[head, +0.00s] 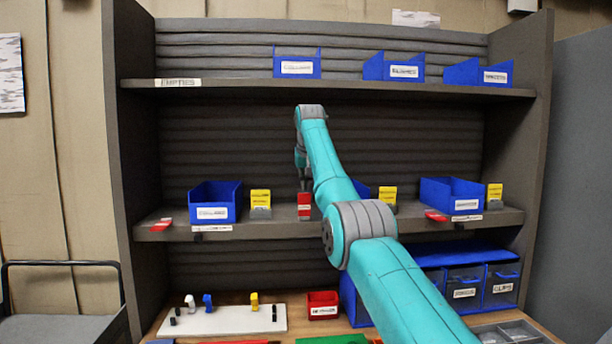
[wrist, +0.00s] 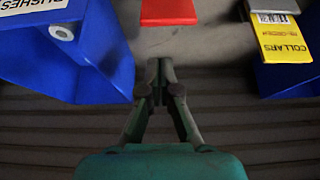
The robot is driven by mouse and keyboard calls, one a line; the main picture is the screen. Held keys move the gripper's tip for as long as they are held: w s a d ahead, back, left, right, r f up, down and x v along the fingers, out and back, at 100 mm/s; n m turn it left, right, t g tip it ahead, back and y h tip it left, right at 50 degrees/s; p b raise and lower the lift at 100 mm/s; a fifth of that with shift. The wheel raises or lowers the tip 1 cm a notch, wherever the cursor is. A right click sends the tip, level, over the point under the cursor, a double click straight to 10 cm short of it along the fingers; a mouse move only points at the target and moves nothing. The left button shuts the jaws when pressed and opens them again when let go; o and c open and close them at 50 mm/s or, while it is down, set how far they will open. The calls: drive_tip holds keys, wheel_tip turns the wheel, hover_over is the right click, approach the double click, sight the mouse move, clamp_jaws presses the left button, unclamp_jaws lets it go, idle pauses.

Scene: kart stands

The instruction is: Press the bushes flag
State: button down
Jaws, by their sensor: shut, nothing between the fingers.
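The red bushes flag (head: 304,205) stands upright at the front of the middle shelf, left of the middle bin. It also shows as a red plate in the wrist view (wrist: 168,12). My gripper (head: 304,187) hangs above and close to the flag in the head view. In the wrist view my gripper (wrist: 160,68) has its fingertips together and empty, with a visible gap in the picture before the red plate. The blue bushes bin (wrist: 75,55) is at left in the wrist view; my arm hides most of it in the head view.
The yellow collars card (wrist: 285,40) stands by the collars bin (head: 213,211). Red flags at the left (head: 161,224) and right (head: 436,215) bins lie low. The upper shelf (head: 330,87) is above my arm. A white board (head: 225,320) with small parts lies below.

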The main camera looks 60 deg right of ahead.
sight(307, 199)
drive_tip(key=shift+s+a+f, duration=0.2)
drive_tip(key=shift+s+a, duration=1.05)
drive_tip(key=shift+a, duration=0.25)
drive_tip(key=shift+f, duration=0.1)
